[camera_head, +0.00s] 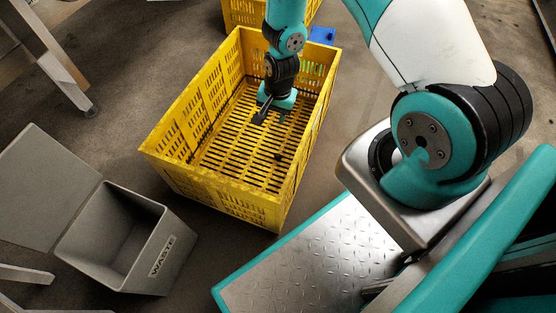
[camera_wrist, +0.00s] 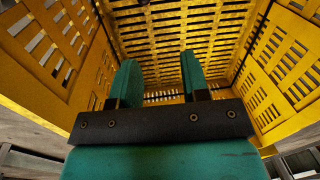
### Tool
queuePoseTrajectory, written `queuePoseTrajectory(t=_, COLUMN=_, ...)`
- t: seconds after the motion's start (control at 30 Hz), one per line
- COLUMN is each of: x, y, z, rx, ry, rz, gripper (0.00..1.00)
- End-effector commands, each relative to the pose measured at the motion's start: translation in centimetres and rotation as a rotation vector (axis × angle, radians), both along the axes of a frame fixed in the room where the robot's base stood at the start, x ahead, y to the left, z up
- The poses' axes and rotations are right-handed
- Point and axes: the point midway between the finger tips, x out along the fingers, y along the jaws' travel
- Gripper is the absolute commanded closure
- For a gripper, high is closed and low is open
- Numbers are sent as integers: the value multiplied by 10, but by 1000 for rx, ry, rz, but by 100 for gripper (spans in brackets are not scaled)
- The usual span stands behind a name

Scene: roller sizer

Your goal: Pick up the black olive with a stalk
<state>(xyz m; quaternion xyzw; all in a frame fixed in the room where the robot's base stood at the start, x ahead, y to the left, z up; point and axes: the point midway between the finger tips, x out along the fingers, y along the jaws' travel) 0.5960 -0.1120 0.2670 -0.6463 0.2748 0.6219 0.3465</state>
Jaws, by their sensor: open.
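A small dark object (camera_head: 278,156), which looks like the black olive, lies on the slatted floor of the yellow crate (camera_head: 214,186), toward its near end. Its stalk is too small to make out in the head view. A dark spot (camera_wrist: 143,2) at the top edge of the wrist view may be the same olive, mostly cut off. My gripper (camera_head: 272,116) is inside the crate, above the floor and farther back than the dark object. In the wrist view my gripper (camera_wrist: 158,64) has its two teal fingers apart with nothing between them.
The crate's high slotted walls surround my gripper. Another yellow crate (camera_head: 240,14) stands behind, with a blue object (camera_head: 322,35) beside it. A grey bin marked WASTE (camera_head: 165,262) stands at the front left. The rest of the crate floor looks clear.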

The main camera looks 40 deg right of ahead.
Motion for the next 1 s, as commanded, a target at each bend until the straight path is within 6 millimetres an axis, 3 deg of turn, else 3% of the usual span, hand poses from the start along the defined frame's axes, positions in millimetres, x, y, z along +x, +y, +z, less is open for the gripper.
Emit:
queuePoseTrajectory(t=0.03, x=-6, y=-7, z=-22, rx=-9, ry=12, rz=-38, gripper=58)
queuePoseTrajectory(t=0.23, x=-14, y=-18, z=-58, rx=-29, ry=17, rz=-106, gripper=58)
queuePoseTrajectory(t=0.6, x=-10, y=-15, z=-142, rx=-29, ry=17, rz=-104, gripper=58)
queuePoseTrajectory(t=0.8, x=-8, y=-13, z=-168, rx=-29, ry=17, rz=-104, gripper=58)
queuePoseTrajectory(t=1.0, x=-8, y=-13, z=-175, rx=-29, ry=17, rz=-104, gripper=58)
